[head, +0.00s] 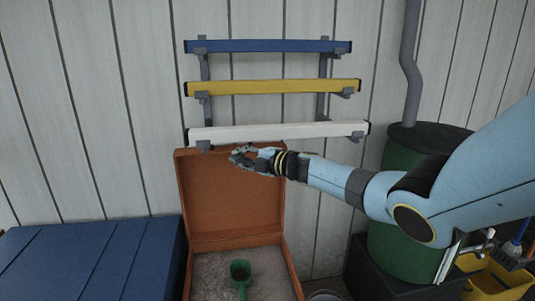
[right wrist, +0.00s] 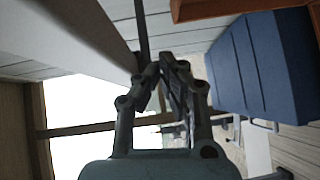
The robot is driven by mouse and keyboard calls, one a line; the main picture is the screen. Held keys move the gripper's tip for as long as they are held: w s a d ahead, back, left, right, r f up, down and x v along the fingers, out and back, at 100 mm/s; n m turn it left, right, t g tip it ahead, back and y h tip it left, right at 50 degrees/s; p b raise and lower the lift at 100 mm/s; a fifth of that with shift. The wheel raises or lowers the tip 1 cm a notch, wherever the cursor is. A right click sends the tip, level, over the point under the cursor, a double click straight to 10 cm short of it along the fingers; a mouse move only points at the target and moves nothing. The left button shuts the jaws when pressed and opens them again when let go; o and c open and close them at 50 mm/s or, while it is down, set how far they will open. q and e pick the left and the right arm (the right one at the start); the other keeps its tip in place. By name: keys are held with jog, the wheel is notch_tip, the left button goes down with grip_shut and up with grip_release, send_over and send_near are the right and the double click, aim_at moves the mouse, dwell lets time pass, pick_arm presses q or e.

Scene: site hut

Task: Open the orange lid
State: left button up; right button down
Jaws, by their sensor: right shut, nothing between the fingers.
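The orange lid (head: 230,195) stands open, upright at the back of its orange box (head: 290,272), in front of the panelled wall. A strip of orange, likely the lid, shows at the top of the right wrist view (right wrist: 225,8). My right gripper (head: 238,156) is at the upper right part of the lid, in front of its top edge. Its fingers (right wrist: 166,62) are closed together with nothing between them. I cannot tell whether it touches the lid. My left gripper is not in view.
Grey granular material and a green scoop (head: 240,272) are in the box. A blue slatted bench (head: 90,258) stands left. A rack with blue, yellow and white (head: 280,132) bars hangs just above the lid. A green barrel (head: 395,255) and yellow bucket (head: 495,280) stand right.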

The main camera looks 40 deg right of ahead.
pick_arm(q)
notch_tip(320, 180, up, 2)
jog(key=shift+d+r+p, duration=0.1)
jog(key=shift+p, duration=0.6)
pick_arm(e)
jog(key=s+d+r, duration=0.2)
jog(key=s+r, duration=0.2)
jog(key=s, duration=0.5)
jog(key=shift+d, duration=0.4)
